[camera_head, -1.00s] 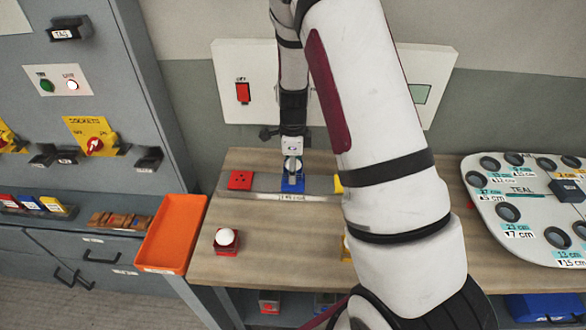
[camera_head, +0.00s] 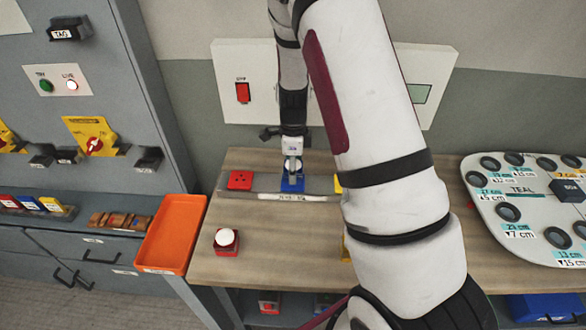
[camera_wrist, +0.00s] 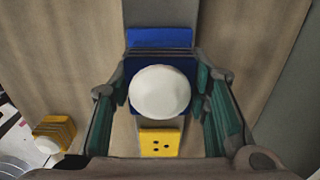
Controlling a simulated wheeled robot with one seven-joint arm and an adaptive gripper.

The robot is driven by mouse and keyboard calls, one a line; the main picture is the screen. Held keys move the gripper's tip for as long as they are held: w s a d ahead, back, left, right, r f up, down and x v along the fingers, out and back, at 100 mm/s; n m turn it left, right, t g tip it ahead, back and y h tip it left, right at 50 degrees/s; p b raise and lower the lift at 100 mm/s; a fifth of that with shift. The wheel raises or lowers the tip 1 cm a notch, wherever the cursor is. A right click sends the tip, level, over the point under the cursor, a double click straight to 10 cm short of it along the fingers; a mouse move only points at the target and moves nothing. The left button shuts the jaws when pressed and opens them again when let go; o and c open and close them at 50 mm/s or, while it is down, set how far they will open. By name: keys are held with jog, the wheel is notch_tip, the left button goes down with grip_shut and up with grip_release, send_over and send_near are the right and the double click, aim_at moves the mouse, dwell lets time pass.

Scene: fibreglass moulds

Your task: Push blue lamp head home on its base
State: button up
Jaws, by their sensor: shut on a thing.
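The blue lamp head (camera_wrist: 133,73) has a white dome (camera_wrist: 160,92) and sits between my fingers in the wrist view. My gripper (camera_head: 292,163) is shut on it, at the blue base (camera_head: 292,186) on the grey rail. Part of a bright blue block, apparently the base, shows beyond the head in the wrist view (camera_wrist: 160,38). My fingers and the head hide the joint, so I cannot tell whether they meet fully. A yellow base (camera_wrist: 160,143) with small holes lies on the other side of the head.
A red base (camera_head: 240,180) is left of the blue one on the rail. A red lamp (camera_head: 227,241) with a white dome stands nearer on the table. Another yellow lamp (camera_wrist: 55,133) stands to the side. An orange tray (camera_head: 170,235) is at the left; a panel with holes (camera_head: 530,205) is at the right.

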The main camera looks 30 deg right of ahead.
jog(key=shift+f, duration=0.6)
dwell(0.4)
jog(key=o, duration=1.1)
jog(key=shift+o, duration=0.2)
notch_tip(320, 180, up, 12)
